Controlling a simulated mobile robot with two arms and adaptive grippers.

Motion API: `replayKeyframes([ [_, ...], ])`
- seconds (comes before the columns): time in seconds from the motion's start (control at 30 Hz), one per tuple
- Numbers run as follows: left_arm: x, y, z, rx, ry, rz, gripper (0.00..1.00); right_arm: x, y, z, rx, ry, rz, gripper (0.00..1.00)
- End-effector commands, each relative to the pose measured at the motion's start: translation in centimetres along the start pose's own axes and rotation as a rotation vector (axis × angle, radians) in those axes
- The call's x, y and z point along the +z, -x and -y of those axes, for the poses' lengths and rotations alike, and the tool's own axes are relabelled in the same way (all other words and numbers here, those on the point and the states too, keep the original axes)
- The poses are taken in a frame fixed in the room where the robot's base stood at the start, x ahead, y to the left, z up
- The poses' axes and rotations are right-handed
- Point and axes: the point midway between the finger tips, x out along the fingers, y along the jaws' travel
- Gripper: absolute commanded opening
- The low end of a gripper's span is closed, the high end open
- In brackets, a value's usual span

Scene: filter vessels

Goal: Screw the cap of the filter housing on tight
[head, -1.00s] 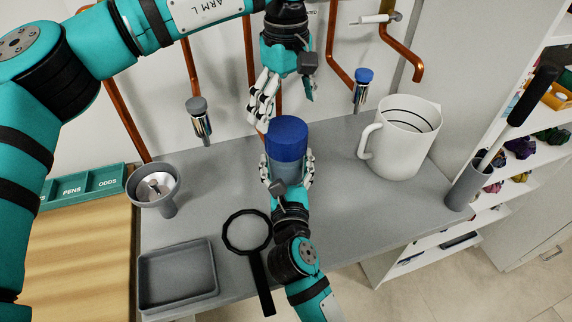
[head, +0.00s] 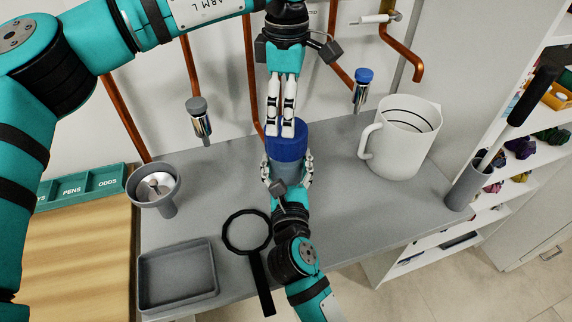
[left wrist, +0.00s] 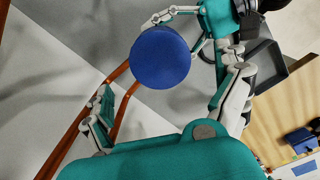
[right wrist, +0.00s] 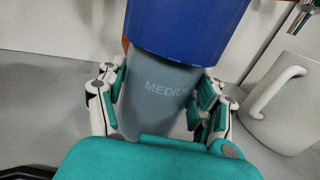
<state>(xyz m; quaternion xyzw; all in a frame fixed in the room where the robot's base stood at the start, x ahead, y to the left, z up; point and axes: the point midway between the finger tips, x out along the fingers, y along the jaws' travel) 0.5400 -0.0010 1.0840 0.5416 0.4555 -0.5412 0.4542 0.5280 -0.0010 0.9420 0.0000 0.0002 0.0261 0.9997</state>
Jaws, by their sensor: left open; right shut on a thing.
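The filter housing (head: 288,173) is a grey body topped by a wide blue cap (head: 290,150), upright above the bench. My right gripper (head: 287,170) is shut on the grey body from the near side. In the right wrist view its fingers flank the body (right wrist: 165,92), which carries partly hidden lettering, "MEDIU". My left gripper (head: 281,131) points down over the cap, hiding part of it. In the left wrist view its fingers are spread open and the round cap top (left wrist: 161,58) lies beyond and between them. I cannot tell whether they touch the cap.
A white jug (head: 405,140) stands to the right and a grey funnel-like vessel (head: 155,187) to the left. A grey tray (head: 178,275) and a black magnifier-like ring (head: 247,232) lie in front. Copper pipes and taps (head: 200,120) line the back wall.

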Motion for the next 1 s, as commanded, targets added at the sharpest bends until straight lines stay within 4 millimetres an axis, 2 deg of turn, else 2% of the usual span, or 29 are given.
replayKeyframes([
  [1.0, 0.03, 0.0, 0.01, 0.002, 2.304, 0.0, 0.99, -0.03, 0.01, -0.02, 0.0, 0.0, -0.001, 0.0],
])
